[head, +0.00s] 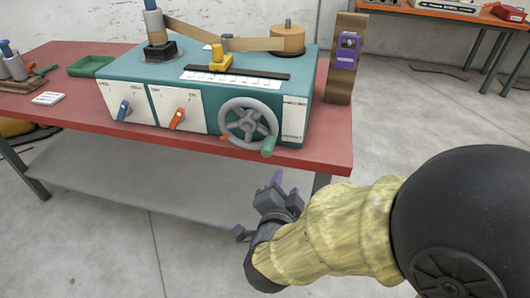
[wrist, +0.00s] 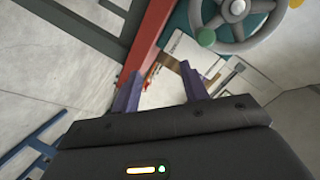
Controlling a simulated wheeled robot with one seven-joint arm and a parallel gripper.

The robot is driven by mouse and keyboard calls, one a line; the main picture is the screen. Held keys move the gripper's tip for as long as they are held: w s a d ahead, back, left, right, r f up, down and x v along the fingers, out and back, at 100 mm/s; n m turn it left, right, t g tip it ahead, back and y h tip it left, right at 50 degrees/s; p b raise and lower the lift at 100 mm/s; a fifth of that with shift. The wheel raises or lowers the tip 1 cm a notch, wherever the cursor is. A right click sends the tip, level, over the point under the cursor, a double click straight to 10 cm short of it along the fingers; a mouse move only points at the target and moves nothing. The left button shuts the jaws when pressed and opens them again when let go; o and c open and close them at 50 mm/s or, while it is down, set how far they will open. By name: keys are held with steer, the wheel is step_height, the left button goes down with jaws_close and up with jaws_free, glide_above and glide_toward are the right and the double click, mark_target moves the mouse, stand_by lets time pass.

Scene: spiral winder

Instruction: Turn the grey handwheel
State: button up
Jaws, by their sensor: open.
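The grey handwheel (head: 248,122) is on the front of the teal spiral winder (head: 210,84), toward its right end. It has several spokes and a green handle (head: 268,146) at its lower right. My gripper (head: 277,184) is below and in front of the wheel, below the table edge, apart from it. In the wrist view the handwheel (wrist: 237,15) is at the top right, partly cut off, with its green handle (wrist: 206,38) at its lower left. My gripper's purple fingers (wrist: 162,90) stand apart with nothing between them.
The winder stands on a red table (head: 310,152) with a grey lower shelf (head: 160,190). A blue lever (head: 123,110) and an orange lever (head: 177,118) are on its front, left of the wheel. A brown post with a purple box (head: 346,50) stands at right. Floor in front is clear.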

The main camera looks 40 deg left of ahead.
steer(key=w+d+f+n+g+h, duration=0.1)
steer(key=w+d+f+g, duration=0.15)
steer(key=d, duration=0.35)
steer(key=w+d+f+n+g+h, duration=0.1)
steer(key=w+d, duration=0.3)
steer(key=d, duration=0.3)
steer(key=w+d+f+n+g+h, duration=0.1)
steer(key=w+d+f+n+g, duration=0.1)
steer(key=w+d, duration=0.3)
steer(key=s+d+f+g+h, duration=0.1)
steer(key=s+d, duration=0.3)
steer(key=d, duration=0.6)
steer(key=s+d+f+g+h, duration=0.2)
steer(key=s+d+g, duration=0.2)
steer(key=d, duration=0.7)
steer(key=shift+s+n+g+h, duration=0.3)
steer(key=shift+s+g+h, duration=0.1)
steer(key=shift+s, duration=0.3)
steer(key=shift+a, duration=0.1)
steer(key=shift+c, duration=0.8)
